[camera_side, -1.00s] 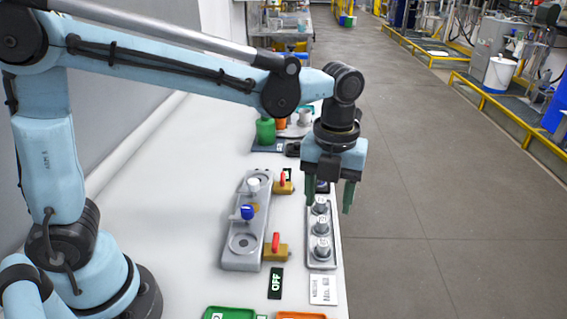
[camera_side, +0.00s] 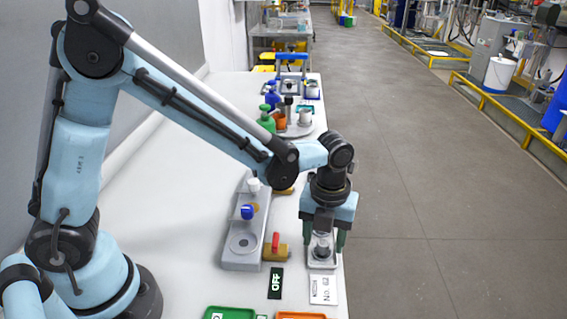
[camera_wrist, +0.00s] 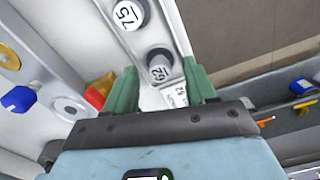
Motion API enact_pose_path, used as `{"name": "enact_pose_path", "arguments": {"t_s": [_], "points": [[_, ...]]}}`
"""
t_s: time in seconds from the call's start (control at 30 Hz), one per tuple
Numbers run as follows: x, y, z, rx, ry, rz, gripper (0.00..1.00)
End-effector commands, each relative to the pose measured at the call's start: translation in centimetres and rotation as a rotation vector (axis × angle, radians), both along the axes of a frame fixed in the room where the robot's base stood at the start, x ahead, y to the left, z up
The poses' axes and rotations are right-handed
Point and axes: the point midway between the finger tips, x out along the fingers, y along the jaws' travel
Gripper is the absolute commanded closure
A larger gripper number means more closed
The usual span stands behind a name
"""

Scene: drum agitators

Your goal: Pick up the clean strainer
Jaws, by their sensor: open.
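A grey cylindrical strainer (camera_side: 322,250) with a round top stands in the front place of a narrow grey tray (camera_side: 324,265). In the wrist view the strainer (camera_wrist: 159,70) reads 62 on its top, and another strainer (camera_wrist: 129,14) reading 75 stands behind it in the tray. My gripper (camera_side: 324,247) points down over the front strainer, one green finger on each side of it. The gripper (camera_wrist: 162,84) is open. I cannot tell whether the fingers touch the strainer. The rest of the tray is hidden behind my wrist in the side view.
A No. 62 card (camera_side: 323,290) lies before the tray, and an OFF sign (camera_side: 275,283) left of it. A grey fixture (camera_side: 240,260) with a blue knob and a red-handled valve (camera_side: 276,246) stands close on the left. Green (camera_side: 229,314) and orange trays (camera_side: 300,316) lie in front.

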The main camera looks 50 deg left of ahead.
Motion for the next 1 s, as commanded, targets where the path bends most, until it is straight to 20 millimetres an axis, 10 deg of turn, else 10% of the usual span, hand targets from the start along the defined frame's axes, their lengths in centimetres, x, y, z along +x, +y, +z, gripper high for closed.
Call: {"name": "enact_pose_path", "arguments": {"t_s": [0.37, 0.73, 1.0], "points": [[-0.05, -0.04, -1.23, 0.000, -0.001, 0.000, 0.44], [-0.04, -0.03, -1.20, 0.000, -0.001, 0.000, 0.98], [-0.04, -0.03, -1.16, 0.000, -0.001, 0.000, 1.00]]}}
